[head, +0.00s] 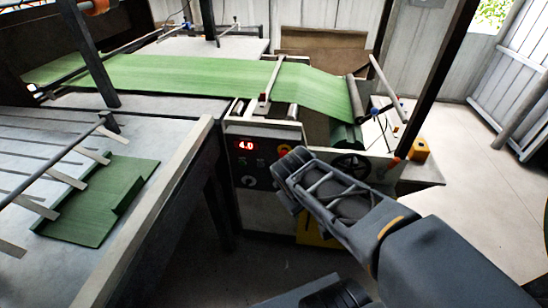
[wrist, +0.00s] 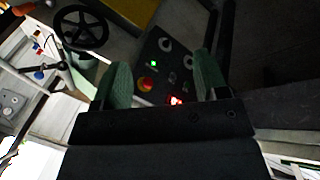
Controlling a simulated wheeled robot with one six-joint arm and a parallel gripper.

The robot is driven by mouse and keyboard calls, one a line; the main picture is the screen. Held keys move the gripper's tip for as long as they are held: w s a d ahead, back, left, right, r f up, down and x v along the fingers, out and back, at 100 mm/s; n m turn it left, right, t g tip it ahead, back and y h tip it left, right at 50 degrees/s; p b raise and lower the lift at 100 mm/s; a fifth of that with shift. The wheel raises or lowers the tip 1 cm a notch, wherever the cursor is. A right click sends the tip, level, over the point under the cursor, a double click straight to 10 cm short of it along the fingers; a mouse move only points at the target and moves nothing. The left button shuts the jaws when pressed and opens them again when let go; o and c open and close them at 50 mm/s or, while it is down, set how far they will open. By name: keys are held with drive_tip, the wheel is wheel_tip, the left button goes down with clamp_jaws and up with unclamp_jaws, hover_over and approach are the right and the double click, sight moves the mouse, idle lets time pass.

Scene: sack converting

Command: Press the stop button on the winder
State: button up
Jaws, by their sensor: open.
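The winder's dark control panel (head: 246,164) faces me in the head view, with a red display reading 4.0 (head: 245,145). A red button (head: 283,151) shows partly behind my gripper (head: 288,172) at the panel's right. The lit display also shows there (wrist: 176,100). I cannot tell the exact gap between fingertips and panel.
A black handwheel (head: 351,164) stands right of the panel; it also shows in the wrist view (wrist: 81,28). A green web (head: 190,76) runs over the machine to a roll (head: 345,134). Green sacks (head: 100,195) lie on the left table. Open floor lies right.

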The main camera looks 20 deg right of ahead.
drive_tip(key=w+d+f+n+t+h+b, duration=0.3)
drive_tip(key=w+d+f+n+h+b, duration=0.45)
drive_tip(key=n+b, duration=0.2)
drive_tip(key=w+a+f+n+t+y+b, duration=0.1)
drive_tip(key=w+a+f+n+t+b, duration=0.2)
drive_tip(key=w+n+t, duration=0.3)
drive_tip(key=w+a+f+n+t+y+b, duration=0.1)
drive_tip(key=w+a+f+n+t+b, duration=0.2)
drive_tip(key=n, duration=0.6)
drive_tip(key=w+d, duration=0.2)
drive_tip(key=w, duration=0.4)
drive_tip(key=w+d+r+t, duration=0.1)
drive_tip(key=w+d, duration=0.2)
drive_tip(key=w, duration=0.4)
drive_tip(key=shift+d, duration=0.3)
drive_tip(key=shift+s, duration=0.1)
